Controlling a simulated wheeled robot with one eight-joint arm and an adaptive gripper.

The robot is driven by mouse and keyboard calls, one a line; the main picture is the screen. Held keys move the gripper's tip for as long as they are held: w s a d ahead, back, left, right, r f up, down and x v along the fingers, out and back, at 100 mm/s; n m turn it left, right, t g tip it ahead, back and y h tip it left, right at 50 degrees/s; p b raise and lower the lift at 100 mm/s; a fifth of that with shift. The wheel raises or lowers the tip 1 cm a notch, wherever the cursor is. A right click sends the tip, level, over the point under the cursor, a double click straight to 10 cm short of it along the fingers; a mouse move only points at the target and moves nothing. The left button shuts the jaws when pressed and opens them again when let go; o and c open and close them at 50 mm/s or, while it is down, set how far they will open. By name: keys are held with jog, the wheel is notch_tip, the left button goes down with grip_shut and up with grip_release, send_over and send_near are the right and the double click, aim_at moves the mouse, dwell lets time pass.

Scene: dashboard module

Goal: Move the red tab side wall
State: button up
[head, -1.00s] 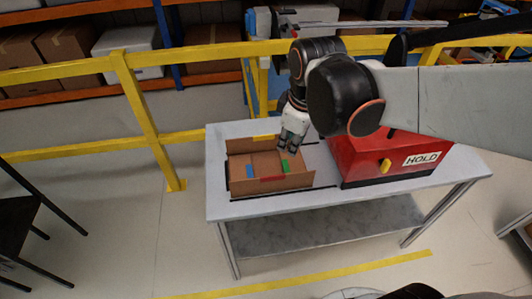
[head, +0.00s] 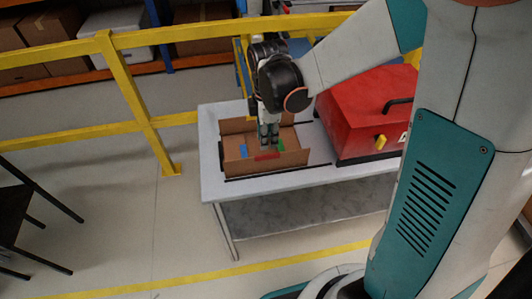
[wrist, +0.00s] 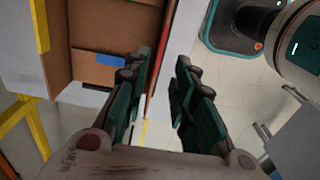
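The open cardboard box (head: 292,157) sits on the table, its flaps standing up. The red tab (head: 266,156) is on its front side wall; in the wrist view a thin red strip (wrist: 169,14) runs along that wall. The blue tab (head: 243,151) is on the left wall and also shows in the wrist view (wrist: 110,60). My gripper (head: 268,146) points down over the box, near the red tab. Its fingers (wrist: 161,70) are open, with the red-tab wall appearing between them; contact is unclear.
A red case (head: 362,105) with a yellow latch stands on the table (head: 212,165) just right of the box. A yellow railing (head: 135,95) runs behind and left. Dark chairs (head: 30,215) stand at the far left. Floor in front is clear.

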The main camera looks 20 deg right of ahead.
aim_at(267, 156)
notch_tip(267, 156, down, 9)
jog(key=b, duration=0.2)
jog(key=shift+b, duration=0.4)
grip_shut()
